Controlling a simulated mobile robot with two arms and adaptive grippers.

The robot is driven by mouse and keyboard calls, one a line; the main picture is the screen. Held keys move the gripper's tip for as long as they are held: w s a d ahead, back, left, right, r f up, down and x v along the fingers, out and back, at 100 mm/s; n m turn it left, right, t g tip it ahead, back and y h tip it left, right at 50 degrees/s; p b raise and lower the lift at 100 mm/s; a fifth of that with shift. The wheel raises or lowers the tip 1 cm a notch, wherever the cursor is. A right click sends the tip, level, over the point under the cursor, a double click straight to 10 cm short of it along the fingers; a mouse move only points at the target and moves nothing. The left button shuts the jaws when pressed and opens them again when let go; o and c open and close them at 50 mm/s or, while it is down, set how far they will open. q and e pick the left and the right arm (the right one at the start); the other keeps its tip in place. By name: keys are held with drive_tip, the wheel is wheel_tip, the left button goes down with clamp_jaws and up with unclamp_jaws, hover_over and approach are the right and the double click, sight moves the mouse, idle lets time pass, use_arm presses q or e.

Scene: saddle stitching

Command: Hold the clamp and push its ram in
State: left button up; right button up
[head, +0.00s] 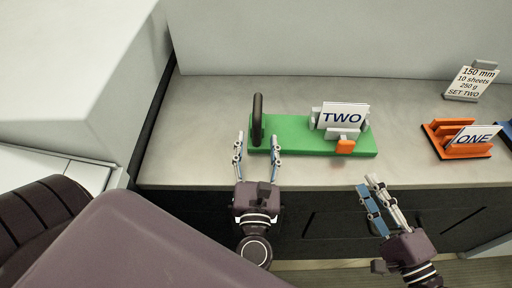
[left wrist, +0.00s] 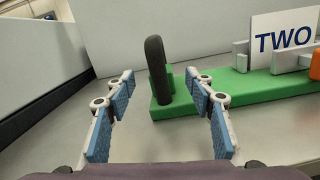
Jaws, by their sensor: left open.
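The clamp has a long green base (head: 292,137) lying on the grey counter; the base also shows in the left wrist view (left wrist: 254,89). A dark upright handle (head: 258,118) stands at its left end, and it also shows in the left wrist view (left wrist: 157,68). Toward its right end are grey jaw blocks, a white card marked TWO (head: 344,117) and a small orange block (head: 345,147). My left gripper (head: 257,140) is open in front of the handle, with its fingers apart to either side. My right gripper (head: 370,184) is at the counter's front edge, apart from the clamp. Which part is the ram I cannot tell.
An orange holder (head: 460,149) with a card marked ONE stands to the right. A small sign (head: 472,82) reading 150 mm, 10 sheets, 250 g, SET TWO is behind it. A blue object (head: 506,128) is at the right edge. The counter (head: 200,110) left of the clamp is clear.

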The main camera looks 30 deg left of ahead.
use_arm(q)
drive_tip(key=shift+s+f+n+g+h, duration=0.3)
drive_tip(key=shift+f+n+h, duration=0.15)
drive_tip(key=shift+n, duration=0.35)
drive_tip(key=shift+w+a, duration=0.15)
drive_tip(key=shift+w, duration=0.15)
drive_tip(key=shift+x, duration=3.6)
drive_tip(key=shift+f, duration=0.1)
drive_tip(key=shift+c, duration=0.6)
clamp_jaws()
use_arm(e)
clamp_jaws()
